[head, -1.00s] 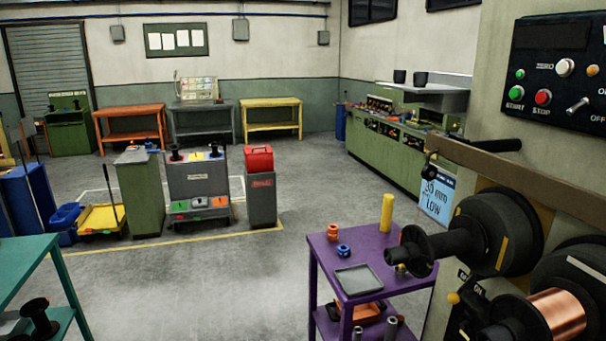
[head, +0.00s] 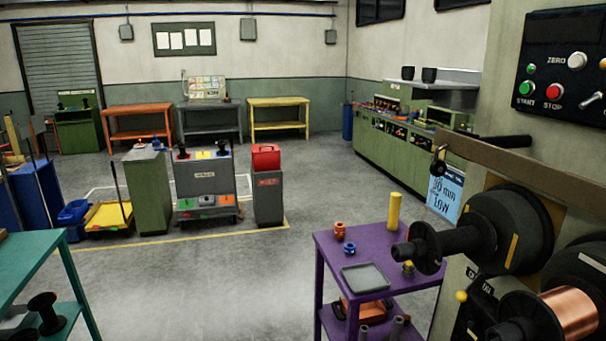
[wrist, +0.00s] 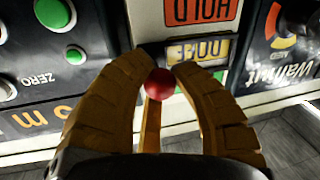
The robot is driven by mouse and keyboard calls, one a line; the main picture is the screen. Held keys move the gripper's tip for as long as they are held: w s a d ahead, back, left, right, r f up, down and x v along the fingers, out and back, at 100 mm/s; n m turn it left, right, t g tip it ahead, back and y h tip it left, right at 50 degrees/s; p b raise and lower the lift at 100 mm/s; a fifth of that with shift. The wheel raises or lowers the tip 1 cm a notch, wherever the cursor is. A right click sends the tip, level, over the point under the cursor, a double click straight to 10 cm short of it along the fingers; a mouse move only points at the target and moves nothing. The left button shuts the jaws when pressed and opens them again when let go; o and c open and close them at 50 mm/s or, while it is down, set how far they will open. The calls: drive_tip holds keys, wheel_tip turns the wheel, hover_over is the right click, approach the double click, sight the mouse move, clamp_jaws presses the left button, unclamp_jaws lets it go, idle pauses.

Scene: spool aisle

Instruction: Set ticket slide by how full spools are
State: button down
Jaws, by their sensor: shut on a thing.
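The knob sits just below a yellow window (wrist: 195,50) with dark lettering, upside down and partly hidden by the fingers. An orange plate (wrist: 200,10) reading HOLD, upside down, is above it. In the head view a black spool (head: 510,225) showing no copper is on the machine at the right. A spool with copper wire (head: 570,312) is below it, cut by the frame edge. My gripper is outside the head view.
A panel with START and STOP buttons (head: 552,91) is at upper right. A purple cart (head: 375,238) with a grey tray (head: 366,278) stands beside the machine. A teal table (head: 35,255) is at left. The grey floor between them is clear.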

drive_tip(key=shift+f+b, duration=2.35)
drive_tip(key=shift+f, duration=0.3)
drive_tip(key=c, duration=1)
unclamp_jaws()
drive_tip(key=shift+o, duration=0.2)
